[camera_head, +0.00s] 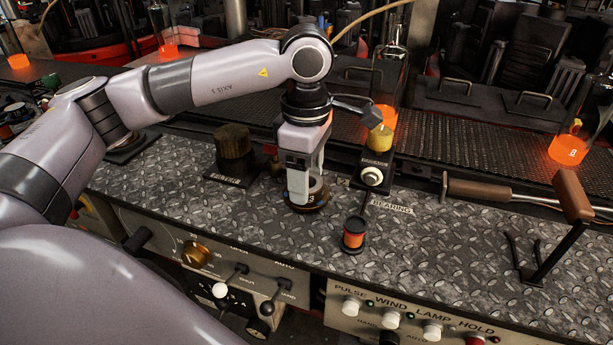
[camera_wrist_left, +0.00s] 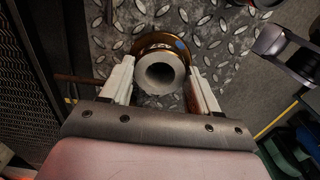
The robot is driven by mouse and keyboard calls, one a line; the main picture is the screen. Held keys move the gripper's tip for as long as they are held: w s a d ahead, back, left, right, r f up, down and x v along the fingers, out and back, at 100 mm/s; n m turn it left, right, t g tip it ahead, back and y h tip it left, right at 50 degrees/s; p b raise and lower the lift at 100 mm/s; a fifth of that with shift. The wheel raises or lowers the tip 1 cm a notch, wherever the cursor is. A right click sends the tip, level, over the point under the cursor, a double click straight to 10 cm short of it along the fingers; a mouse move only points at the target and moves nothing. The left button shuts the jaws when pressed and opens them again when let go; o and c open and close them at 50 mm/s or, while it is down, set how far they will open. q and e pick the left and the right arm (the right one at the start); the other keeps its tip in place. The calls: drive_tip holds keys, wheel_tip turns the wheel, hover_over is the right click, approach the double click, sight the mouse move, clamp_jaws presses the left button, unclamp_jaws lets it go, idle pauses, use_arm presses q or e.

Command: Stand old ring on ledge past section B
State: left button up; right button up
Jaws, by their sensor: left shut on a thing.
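My left gripper (camera_head: 305,190) points down at the diamond-plate ledge (camera_head: 430,250). Its two pale fingers are shut on a hollow ring (camera_head: 317,186), grey with a wider brass-coloured flange at its foot. In the left wrist view, the ring (camera_wrist_left: 161,72) sits between the fingers with its round opening facing the camera, and a blue mark shows on the flange. The flange is at or close to the plate; I cannot tell whether it touches. I see no mark reading section B. My right gripper is not in view.
A red-orange spool (camera_head: 354,235) stands in front, near the plate's edge. A dark brown cylinder (camera_head: 235,145) stands left; a white-knobbed box (camera_head: 372,178) and yellow cylinder (camera_head: 380,140) stand behind right. A wooden-handled lever (camera_head: 574,195) rises far right. The plate between spool and lever is mostly clear.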

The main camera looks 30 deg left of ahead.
use_arm(q)
drive_tip(key=shift+f, duration=0.3)
drive_tip(key=shift+f, duration=0.2)
drive_tip(key=o, duration=1.3)
drive_tip(key=shift+r, duration=0.15)
drive_tip(key=shift+r, duration=0.25)
wheel_tip(320, 180, up, 12)
drive_tip(key=shift+f+p, duration=0.15)
drive_tip(key=shift+p, duration=0.2)
